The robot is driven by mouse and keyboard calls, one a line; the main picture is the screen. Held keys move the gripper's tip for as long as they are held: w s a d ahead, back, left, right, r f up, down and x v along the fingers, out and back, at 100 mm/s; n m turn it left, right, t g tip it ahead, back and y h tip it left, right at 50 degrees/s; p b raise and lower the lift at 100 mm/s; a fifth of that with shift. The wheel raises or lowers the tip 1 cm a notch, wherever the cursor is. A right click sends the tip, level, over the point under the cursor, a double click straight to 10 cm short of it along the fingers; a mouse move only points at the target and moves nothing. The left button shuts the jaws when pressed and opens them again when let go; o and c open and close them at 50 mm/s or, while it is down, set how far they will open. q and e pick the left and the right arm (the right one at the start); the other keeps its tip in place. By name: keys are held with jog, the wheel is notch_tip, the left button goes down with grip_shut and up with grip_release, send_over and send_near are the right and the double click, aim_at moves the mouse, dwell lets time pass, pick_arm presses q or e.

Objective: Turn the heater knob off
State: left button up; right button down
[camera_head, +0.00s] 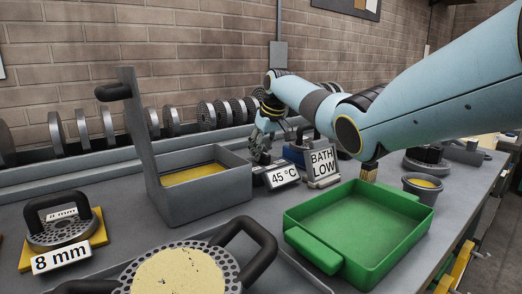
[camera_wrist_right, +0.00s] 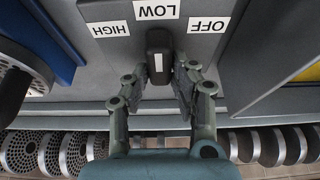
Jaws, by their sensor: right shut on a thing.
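The heater knob (camera_wrist_right: 160,45) is a dark upright bar with a white line, in the wrist view. It lies in line with the LOW label (camera_wrist_right: 156,9); the OFF label (camera_wrist_right: 209,25) is to its right and the HIGH label (camera_wrist_right: 110,29) to its left. My right gripper (camera_wrist_right: 160,78) has its fingers on either side of the knob and is shut on it. My left gripper is not in view.
A grey bath (camera_head: 205,205) with yellow contents stands left of the gripper. A green tray (camera_head: 350,230) is in front. Several perforated discs (camera_head: 206,115) line the back.

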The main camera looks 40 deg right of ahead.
jog(key=shift+r+m+h+p, duration=0.15)
jog(key=shift+m+h+p, duration=0.15)
jog(key=shift+m+p, duration=0.55)
jog(key=m+p, duration=0.2)
jog(key=shift+r+h+p, duration=0.1)
jog(key=shift+h+p, duration=0.25)
jog(key=shift+h, duration=0.05)
jog(key=m+h+p, duration=0.1)
jog(key=m, duration=0.1)
jog(key=shift+d+m+g, duration=0.1)
jog(key=shift+m+g, duration=0.25)
jog(key=shift+g, duration=0.05)
jog(key=m, duration=0.2)
jog(key=shift+f+m+g+h, duration=0.25)
jog(key=shift+m+g+h, duration=0.05)
jog(key=shift+h, duration=0.1)
jog(key=shift+s+d+m+g+h+b, duration=0.1)
jog(key=shift+m+g+h+b, duration=0.3)
jog(key=shift+m+b, duration=0.9)
jog(key=c, duration=1.1)
grip_release()
